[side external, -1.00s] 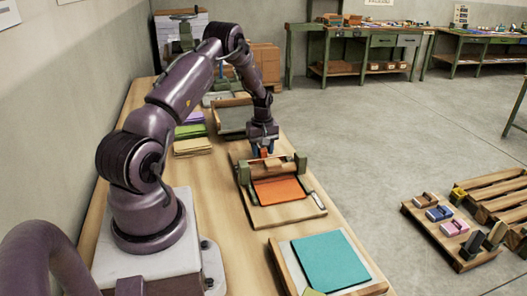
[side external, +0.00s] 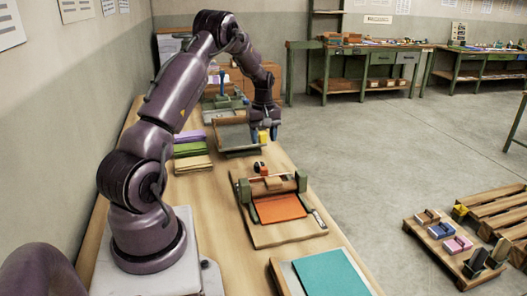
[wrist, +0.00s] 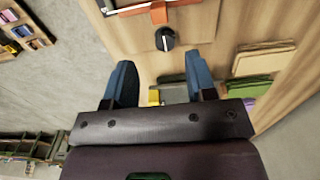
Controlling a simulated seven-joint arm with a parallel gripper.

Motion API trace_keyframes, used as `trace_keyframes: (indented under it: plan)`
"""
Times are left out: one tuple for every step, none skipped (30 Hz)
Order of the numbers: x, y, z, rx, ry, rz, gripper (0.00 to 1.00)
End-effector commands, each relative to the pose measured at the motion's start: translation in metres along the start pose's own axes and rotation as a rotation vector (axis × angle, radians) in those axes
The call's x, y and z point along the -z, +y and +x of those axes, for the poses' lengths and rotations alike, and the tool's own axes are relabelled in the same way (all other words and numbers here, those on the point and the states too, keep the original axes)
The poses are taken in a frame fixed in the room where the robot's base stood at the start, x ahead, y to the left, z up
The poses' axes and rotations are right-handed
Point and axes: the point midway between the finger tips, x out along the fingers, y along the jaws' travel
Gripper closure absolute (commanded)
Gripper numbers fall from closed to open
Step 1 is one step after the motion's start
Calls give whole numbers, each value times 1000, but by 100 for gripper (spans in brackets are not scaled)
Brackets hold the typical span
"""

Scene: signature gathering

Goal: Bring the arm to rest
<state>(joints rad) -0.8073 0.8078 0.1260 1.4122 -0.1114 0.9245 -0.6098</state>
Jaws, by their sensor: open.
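My gripper (side external: 264,135) hangs from the arm over the far part of the bench, fingers pointing down. In the wrist view my gripper (wrist: 160,72) has its two blue fingers spread wide apart. A small yellow piece (wrist: 154,97) shows between the fingers there; I cannot tell whether it lies between them or beyond. The press board with an orange sheet (side external: 278,207) is nearer the camera than my gripper and apart from it. Its black knob (wrist: 165,40) shows in the wrist view, clear of the fingers.
Purple, green and tan stacks (side external: 192,164) lie beside my arm. A grey-topped board (side external: 233,135) is just left of my gripper. A teal sheet (side external: 330,274) lies at the near end. A pallet (side external: 435,250) with coloured blocks stands on the floor right.

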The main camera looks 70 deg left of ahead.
Motion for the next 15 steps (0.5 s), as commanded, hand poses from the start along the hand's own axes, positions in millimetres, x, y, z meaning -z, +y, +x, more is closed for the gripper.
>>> trace_keyframes:
  plan:
    - [0, 0, -7, -2, 2, 0, 49]
    - [0, 0, -9, -2, 2, 0, 49]
    - [0, 0, -12, -1, 1, 0, 49]
    - [0, 0, -13, -1, 0, 0, 49]
    - [0, 0, -14, 0, 0, 0, 49]
    - [0, 0, -15, 0, 0, 0, 49]
    - [0, 0, -15, 0, 0, 0, 49]
    - [0, 0, -16, 0, 0, 0, 49]
    - [0, 0, -16, 0, 0, 0, 49]
    - [0, 0, -16, 0, 0, 0, 49]
    - [0, 0, -16, 0, 0, 0, 49]
    - [0, 0, -16, 0, 0, 0, 49]
    - [0, 0, -16, 0, 0, 0, 49]
    - [0, 0, -15, 0, 0, 0, 49]
    - [0, 0, -15, 0, 0, 0, 49]
